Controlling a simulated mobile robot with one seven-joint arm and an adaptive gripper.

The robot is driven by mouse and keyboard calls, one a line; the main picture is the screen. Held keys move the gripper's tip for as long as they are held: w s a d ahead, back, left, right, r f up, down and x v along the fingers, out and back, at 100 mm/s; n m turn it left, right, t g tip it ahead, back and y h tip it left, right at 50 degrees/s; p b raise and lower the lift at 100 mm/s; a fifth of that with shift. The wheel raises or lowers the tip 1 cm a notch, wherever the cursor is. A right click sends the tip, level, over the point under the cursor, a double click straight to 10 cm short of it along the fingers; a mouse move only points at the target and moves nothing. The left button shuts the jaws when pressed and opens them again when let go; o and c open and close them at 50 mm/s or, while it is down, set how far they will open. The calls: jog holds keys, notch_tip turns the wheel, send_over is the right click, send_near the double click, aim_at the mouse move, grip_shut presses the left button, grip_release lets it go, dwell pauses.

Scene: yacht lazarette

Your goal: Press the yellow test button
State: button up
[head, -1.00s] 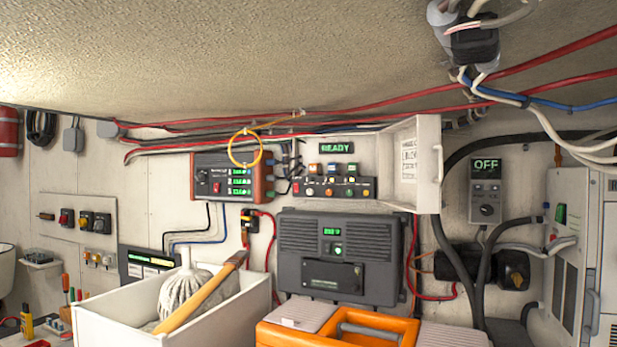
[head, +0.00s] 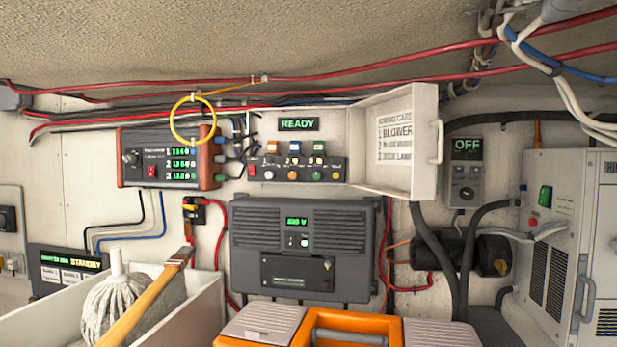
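A black switch panel (head: 300,168) is on the back wall inside a white box whose lid (head: 410,175) is swung open to the right. Its lower row holds small round buttons: a whitish one (head: 268,175), an orange-yellow one (head: 292,175), a green one (head: 316,176) and a brownish one at the right end. Orange, blue and green switches stand above them. I cannot tell for sure which is the yellow test button. A display (head: 298,124) above the panel reads READY. My gripper is not in view.
A yellow ring (head: 193,120) hangs before a black and red meter unit (head: 165,158). A dark grey unit (head: 300,248) is below the panel. In front stand an orange toolbox (head: 365,326) and a white bin (head: 205,305) with a mop (head: 120,300), its handle sticking up.

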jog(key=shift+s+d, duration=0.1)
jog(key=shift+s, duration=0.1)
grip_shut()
